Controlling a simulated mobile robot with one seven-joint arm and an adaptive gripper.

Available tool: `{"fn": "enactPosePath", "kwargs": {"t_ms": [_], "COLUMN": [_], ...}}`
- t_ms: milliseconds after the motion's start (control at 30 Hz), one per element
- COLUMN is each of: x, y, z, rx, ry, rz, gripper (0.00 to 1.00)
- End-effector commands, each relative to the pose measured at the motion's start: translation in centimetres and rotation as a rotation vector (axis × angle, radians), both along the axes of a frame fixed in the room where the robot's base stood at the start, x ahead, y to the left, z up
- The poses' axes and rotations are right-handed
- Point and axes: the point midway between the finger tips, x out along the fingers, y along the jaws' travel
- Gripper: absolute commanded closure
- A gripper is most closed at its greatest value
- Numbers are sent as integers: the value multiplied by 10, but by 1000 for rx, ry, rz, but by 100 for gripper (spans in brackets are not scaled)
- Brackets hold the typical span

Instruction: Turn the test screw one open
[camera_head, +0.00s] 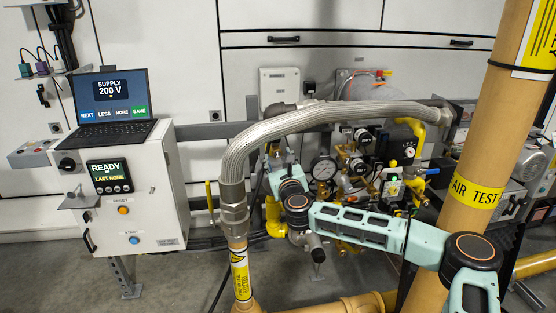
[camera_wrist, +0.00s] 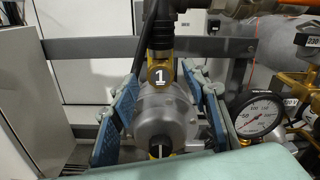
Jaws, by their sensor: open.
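A brass fitting marked "1" (camera_wrist: 159,74) stands in the middle of the wrist view, above a grey rounded valve body (camera_wrist: 160,112). A small dark part with a white mark (camera_wrist: 161,146) shows at the bottom of this body. I cannot tell which part is the screw itself. My gripper (camera_wrist: 160,78) is open, with one blue finger pad on each side of the grey body and the fitting between the tips. I see no clear grip on anything. In the head view my gripper (camera_head: 278,165) is under the braided hose, and the fitting cannot be made out there.
A pressure gauge (camera_wrist: 256,117) is close to the right finger. A braided hose (camera_head: 320,112) arches over the pipework. A yellow pipe marked "AIR TEST" (camera_head: 476,190) stands at the right. A control box (camera_head: 150,195) with a laptop (camera_head: 112,100) stands at the left.

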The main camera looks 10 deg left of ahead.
Motion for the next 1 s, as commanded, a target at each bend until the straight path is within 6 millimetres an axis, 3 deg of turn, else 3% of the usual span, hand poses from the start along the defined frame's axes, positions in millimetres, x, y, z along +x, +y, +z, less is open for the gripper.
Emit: {"fn": "enactPosePath", "kwargs": {"t_ms": [200, 500, 867, 1000], "x": [11, 12, 12, 12], "y": [3, 4, 4, 3], "z": [0, 1, 0, 0], "rx": [0, 0, 0, -4], "ry": [0, 0, 0, -1], "rz": [0, 1, 1, 1], "gripper": [57, 58, 98, 99]}}
